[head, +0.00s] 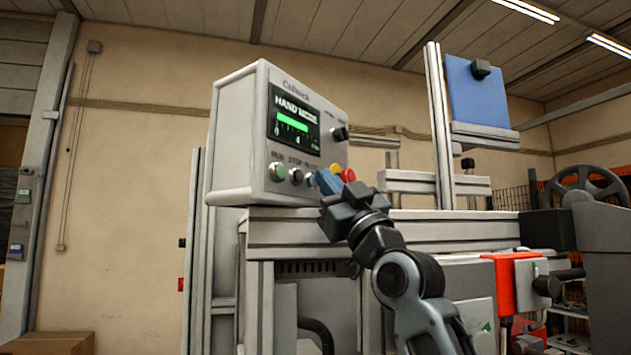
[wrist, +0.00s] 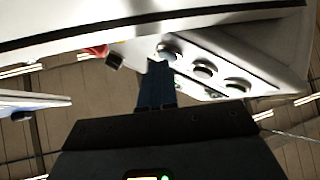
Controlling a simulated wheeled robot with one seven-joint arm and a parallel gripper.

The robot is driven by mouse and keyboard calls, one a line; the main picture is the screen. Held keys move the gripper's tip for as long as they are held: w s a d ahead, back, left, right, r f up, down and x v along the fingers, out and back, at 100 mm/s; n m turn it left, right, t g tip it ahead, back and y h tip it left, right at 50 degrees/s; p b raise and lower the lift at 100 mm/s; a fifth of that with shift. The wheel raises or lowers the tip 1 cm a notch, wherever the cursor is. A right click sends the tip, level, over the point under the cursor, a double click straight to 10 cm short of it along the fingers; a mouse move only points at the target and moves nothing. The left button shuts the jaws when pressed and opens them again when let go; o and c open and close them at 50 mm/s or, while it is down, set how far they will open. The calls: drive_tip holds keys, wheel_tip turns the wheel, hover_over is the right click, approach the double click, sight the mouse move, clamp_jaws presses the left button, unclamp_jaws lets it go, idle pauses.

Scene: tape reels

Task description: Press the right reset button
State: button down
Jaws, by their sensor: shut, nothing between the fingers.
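The control box (head: 235,140) stands on a metal frame, its screen reading "HAND MODE". Below the screen is a row with a green button (head: 278,172), a dark button (head: 296,175) and a third button (head: 310,178), partly hidden by my gripper and its label cut off. My gripper (head: 318,180) is shut and empty, its blue fingers in front of the panel's lower right part. In the wrist view, the fingertips (wrist: 158,64) are just beside a round button (wrist: 168,52) at the end of the row. I cannot tell whether they touch it.
A yellow part (head: 336,168) and a red knob (head: 348,175) sit close right of my fingers. A black knob (head: 340,134) is above them. The frame's beam (head: 290,228) runs under the box. A blue panel (head: 475,92) stands on a post at right.

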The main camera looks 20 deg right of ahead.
drive_tip(key=shift+s+d, duration=0.45)
drive_tip(key=shift+s, duration=0.15)
drive_tip(key=shift+s+d+b, duration=0.45)
drive_tip(key=shift+s+d, duration=0.35)
drive_tip(key=shift+s, duration=0.2)
drive_tip(key=shift+s+d+b, duration=0.4)
drive_tip(key=shift+s+d, duration=0.35)
drive_tip(key=shift+s, duration=0.25)
